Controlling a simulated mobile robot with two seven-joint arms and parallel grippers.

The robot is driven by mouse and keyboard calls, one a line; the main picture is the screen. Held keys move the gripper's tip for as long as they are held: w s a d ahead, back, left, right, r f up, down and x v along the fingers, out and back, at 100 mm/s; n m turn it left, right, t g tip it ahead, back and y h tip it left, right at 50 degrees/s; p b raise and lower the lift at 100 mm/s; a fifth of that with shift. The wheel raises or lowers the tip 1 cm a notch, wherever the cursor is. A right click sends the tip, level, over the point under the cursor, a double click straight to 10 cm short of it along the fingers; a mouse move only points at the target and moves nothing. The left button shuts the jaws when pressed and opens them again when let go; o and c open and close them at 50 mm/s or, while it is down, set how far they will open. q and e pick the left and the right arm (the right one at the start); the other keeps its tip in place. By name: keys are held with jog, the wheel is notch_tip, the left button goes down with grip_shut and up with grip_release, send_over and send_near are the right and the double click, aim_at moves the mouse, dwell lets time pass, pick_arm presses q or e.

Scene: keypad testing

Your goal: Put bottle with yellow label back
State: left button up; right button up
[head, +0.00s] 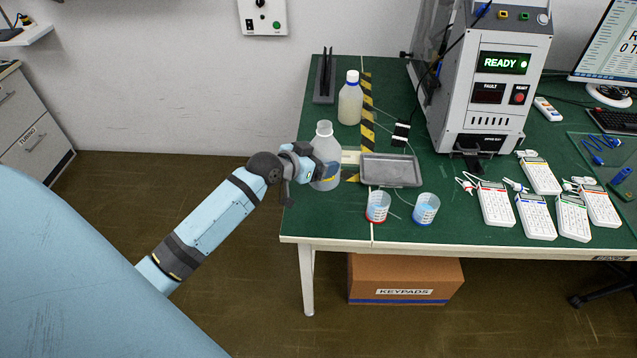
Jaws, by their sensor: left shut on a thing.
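Whether the bottle's base touches the table I cannot tell. A second bottle (350,103), with a blue-ringed white cap, stands farther back, beside the yellow and black striped tape (367,96). My right gripper is not in view.
A grey metal tray (392,171) lies right of the held bottle. A red-marked cup (377,208) and a blue-marked cup (426,209) stand in front. A black stand (324,86) is at the back left. The test machine (490,75) and several keypads (535,216) are to the right.

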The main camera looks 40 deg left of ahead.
pick_arm(q)
notch_tip(320, 180, down, 8)
jog(key=shift+r+b, duration=0.2)
jog(key=shift+b, duration=0.15)
jog(key=shift+f, duration=0.25)
jog(key=shift+f, duration=0.2)
jog(key=o, duration=0.9)
jog(key=shift+c, duration=0.2)
jog(key=shift+r, duration=0.15)
jog(key=v, duration=1.1)
jog(key=s+d+f+g, duration=0.1)
jog(key=s+d+f, duration=0.4)
jog(key=d, duration=0.5)
jog(key=s+d+f+g, duration=0.1)
jog(key=s+d+f, duration=0.5)
jog(key=s+d, duration=0.4)
jog(key=shift+s+f, duration=0.3)
